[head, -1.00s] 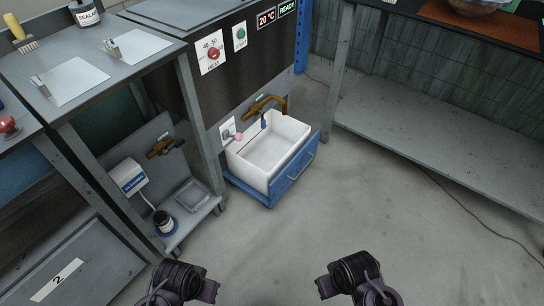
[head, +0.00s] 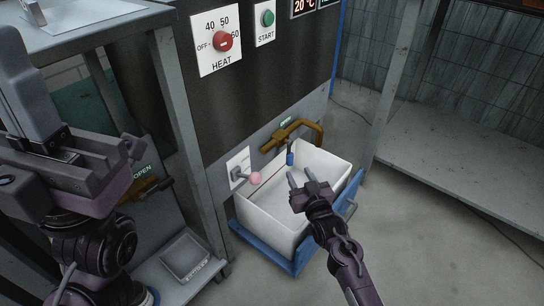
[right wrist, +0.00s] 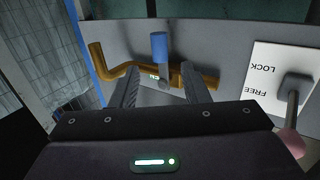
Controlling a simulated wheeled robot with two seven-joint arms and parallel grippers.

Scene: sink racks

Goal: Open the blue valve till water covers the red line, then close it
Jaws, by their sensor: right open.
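The blue valve handle (head: 290,158) hangs from the brass tap (head: 315,128) over the white basin (head: 270,231). A thin red line (head: 268,180) runs along the basin's inner left wall. No water shows in the basin or from the spout. My right gripper (head: 300,175) is open and empty above the basin, its fingers pointing toward the handle. In the right wrist view the blue handle (right wrist: 160,46) stands beyond and between the two spread fingertips, apart from them. My left gripper (head: 32,85) is at the far left, large and close; its jaw opening is unclear.
A lever with a pink knob (head: 255,178) sticks out beside the basin; its plate reads LOCK and FREE in the right wrist view (right wrist: 272,72). The basin sits in a blue drawer frame (head: 262,248). A table leg (head: 183,130) stands left; floor is clear at right.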

